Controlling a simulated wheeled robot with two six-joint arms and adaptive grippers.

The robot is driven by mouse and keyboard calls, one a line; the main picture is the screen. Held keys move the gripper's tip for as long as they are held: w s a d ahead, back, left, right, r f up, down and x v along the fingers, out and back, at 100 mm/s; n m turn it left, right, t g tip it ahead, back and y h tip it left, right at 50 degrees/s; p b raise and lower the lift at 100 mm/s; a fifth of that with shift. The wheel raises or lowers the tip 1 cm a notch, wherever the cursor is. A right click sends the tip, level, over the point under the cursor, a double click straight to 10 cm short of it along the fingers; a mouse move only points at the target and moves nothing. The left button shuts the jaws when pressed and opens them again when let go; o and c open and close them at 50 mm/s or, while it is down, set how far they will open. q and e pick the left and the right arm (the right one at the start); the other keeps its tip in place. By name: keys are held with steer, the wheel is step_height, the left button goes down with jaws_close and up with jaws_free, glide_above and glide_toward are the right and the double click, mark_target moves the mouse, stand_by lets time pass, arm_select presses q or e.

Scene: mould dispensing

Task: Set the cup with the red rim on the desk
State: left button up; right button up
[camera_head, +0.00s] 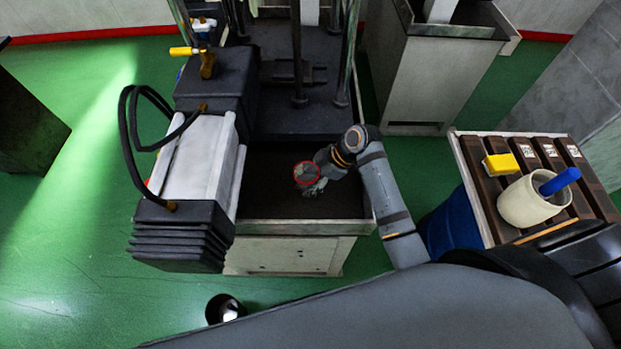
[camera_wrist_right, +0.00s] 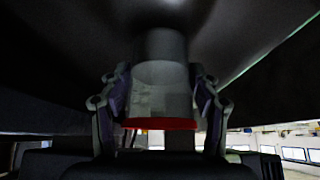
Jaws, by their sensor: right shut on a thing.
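The cup with the red rim (camera_head: 307,173) shows in the head view over the dark bed at the front of the machine. My right gripper (camera_head: 318,182) is at the cup, and its arm comes in from the right. In the right wrist view the grey cup (camera_wrist_right: 163,95) sits between the two fingers of my right gripper (camera_wrist_right: 160,104), which is shut on it. The red rim is at the lower end of the cup in that view. The desk is likely the slatted brown top (camera_head: 483,207) at the right. My left gripper does not show.
A yellow block (camera_head: 500,164) and a cream pot (camera_head: 533,201) with a blue handle (camera_head: 560,180) stand on the slatted top. A blue drum (camera_head: 452,228) is beside it. The machine's front wall (camera_head: 290,228) and upright posts (camera_head: 297,50) stand near my right arm.

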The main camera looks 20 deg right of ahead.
steer(key=o, duration=0.9)
steer(key=shift+f, duration=0.15)
steer(key=o, duration=0.5)
